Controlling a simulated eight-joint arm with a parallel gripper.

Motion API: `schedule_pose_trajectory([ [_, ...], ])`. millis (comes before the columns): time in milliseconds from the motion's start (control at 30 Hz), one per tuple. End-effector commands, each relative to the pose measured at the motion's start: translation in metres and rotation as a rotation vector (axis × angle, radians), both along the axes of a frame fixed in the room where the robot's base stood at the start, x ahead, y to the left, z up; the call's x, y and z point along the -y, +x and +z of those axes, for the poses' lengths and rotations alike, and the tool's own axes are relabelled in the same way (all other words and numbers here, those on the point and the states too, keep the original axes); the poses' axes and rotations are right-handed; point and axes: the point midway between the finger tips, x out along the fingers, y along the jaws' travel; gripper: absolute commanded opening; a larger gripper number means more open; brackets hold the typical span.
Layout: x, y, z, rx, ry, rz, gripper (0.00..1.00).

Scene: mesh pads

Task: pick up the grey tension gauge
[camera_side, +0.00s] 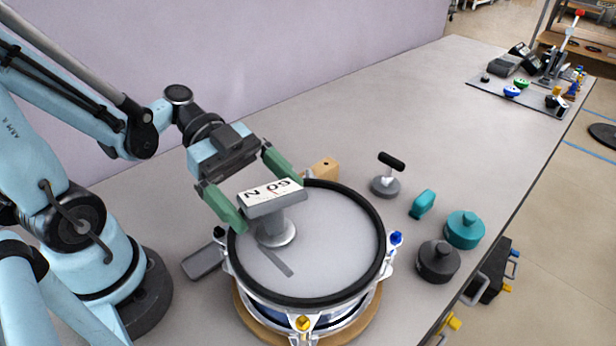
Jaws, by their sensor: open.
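The grey tension gauge (275,233) stands upright on the drum-like mesh pad (333,243), left of its middle. It has a round foot, a short stem and a wide head with a white face marked with print. My gripper (266,190) has two green fingers, one on each side of the gauge's head. The fingers are open. The near-left finger overlaps the head's left end in this view, and I cannot tell whether it touches. The far finger is behind the head's upper edge.
Right of the pad are a grey stand with a black handle (386,179), a teal block (422,204), a teal pot (464,229) and a dark grey pot (438,262). A wooden block (325,169) sits behind the pad, and a grey flat piece (203,261) lies left. The table's back middle is clear.

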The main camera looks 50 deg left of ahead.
Motion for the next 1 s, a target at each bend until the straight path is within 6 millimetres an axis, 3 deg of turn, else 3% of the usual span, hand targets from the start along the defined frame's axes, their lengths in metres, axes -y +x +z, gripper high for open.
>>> schedule_pose_trajectory([
  [300,0.030,0.002,-0.012,0.000,0.000,-0.003,1.00],
  [600,0.032,0.003,-0.013,-0.001,0.000,0.000,1.00],
  [1000,0.032,0.002,-0.013,0.000,0.000,-0.001,0.40],
])
